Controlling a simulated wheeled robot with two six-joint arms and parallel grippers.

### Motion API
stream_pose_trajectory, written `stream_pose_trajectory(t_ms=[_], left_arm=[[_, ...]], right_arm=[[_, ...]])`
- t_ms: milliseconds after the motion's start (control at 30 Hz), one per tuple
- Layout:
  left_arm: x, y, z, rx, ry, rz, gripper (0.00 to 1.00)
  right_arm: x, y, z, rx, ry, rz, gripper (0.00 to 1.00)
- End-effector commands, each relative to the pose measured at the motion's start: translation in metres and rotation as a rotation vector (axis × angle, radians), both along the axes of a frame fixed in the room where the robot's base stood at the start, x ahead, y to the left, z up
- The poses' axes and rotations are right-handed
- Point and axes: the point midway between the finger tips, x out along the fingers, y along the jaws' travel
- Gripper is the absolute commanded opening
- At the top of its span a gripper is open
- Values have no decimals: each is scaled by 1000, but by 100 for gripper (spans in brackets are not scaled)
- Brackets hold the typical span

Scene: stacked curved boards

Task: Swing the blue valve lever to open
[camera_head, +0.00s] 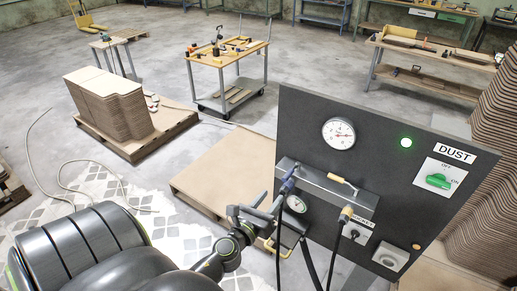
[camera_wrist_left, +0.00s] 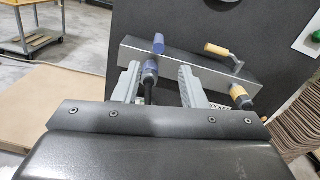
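A dark panel (camera_head: 375,115) carries a grey manifold box (camera_head: 318,183) with hose fittings below it. The blue valve lever (camera_head: 290,174) is at the box's left end. In the left wrist view its blue grip (camera_wrist_left: 158,43) shows at the upper edge of the box, with a blue hose fitting (camera_wrist_left: 150,72) below it. My left gripper (camera_head: 274,212) is in front of the box's left end. In the left wrist view its two fingers (camera_wrist_left: 161,86) stand apart, with the blue fitting and its dark hose seen between them, nearer the left finger. Contact cannot be told. My right gripper is out of view.
A yellow-handled lever (camera_head: 338,179) and yellow fitting (camera_head: 346,214) sit right of the blue lever. Black hoses hang below the box. A gauge (camera_head: 338,133), a green lamp (camera_head: 406,142) and a green DUST switch (camera_head: 438,181) are on the panel. A pallet (camera_head: 225,170) lies behind it.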

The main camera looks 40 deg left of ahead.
Motion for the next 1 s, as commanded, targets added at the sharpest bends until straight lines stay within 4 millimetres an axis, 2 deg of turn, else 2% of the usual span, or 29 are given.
stream_pose_trajectory(t_ms=[100, 333, 500, 1000], left_arm=[[-23, -4, -3, -2, 1, 1, 38], [-49, -9, -2, 0, 0, 1, 38], [-55, -10, 0, 0, 0, 0, 38], [-54, -10, 0, 0, 0, 0, 38]], right_arm=[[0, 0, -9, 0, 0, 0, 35], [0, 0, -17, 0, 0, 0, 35], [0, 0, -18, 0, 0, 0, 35], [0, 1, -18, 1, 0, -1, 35]])
